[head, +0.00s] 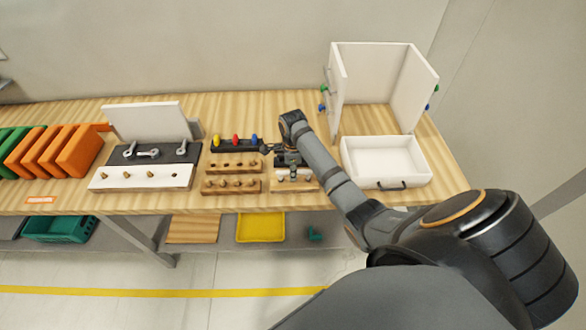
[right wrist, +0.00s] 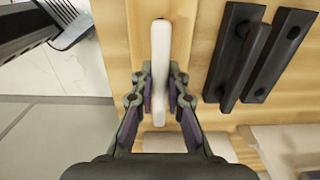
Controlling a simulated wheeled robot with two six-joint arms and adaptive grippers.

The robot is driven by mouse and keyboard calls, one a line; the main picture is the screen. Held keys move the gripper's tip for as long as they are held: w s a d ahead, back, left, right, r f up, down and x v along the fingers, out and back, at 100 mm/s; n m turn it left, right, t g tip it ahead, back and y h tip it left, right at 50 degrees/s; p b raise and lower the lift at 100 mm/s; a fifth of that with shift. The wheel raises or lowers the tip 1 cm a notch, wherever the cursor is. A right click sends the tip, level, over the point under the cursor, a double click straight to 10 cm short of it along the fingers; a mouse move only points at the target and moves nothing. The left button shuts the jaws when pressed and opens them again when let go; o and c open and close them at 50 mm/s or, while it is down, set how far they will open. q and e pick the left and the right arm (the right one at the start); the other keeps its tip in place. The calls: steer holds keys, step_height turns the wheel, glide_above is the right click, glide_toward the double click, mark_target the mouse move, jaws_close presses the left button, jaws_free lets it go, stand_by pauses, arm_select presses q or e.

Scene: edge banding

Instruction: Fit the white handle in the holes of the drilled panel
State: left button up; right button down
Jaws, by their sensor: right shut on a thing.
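The white handle (right wrist: 160,62) is a slim white bar in the right wrist view. My right gripper (right wrist: 160,100) is shut on it, with one finger on each side, and the bar sticks out past the fingertips over the wooden tabletop. In the head view my right gripper (head: 287,160) is over the small stands in the middle of the table, and the handle is too small to make out there. A white board with a row of holes and pegs (head: 138,178) lies at the left; I cannot tell whether it is the drilled panel. My left gripper is out of view.
Black handles (right wrist: 238,55) lie beside the white one. Wooden peg blocks (head: 231,184) stand left of my gripper. A white drawer (head: 385,160) and an open white cabinet (head: 372,75) are at the right. Orange boards (head: 78,150) stand at the far left.

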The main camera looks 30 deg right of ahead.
steer(key=shift+f, duration=0.75)
stand_by(0.7)
steer(key=c, duration=1.3)
jaws_free()
step_height(320, 180, up, 3)
steer(key=p, duration=0.3)
steer(key=shift+f, duration=0.15)
steer(key=shift+r+p, duration=0.75)
steer(key=shift+r, duration=0.4)
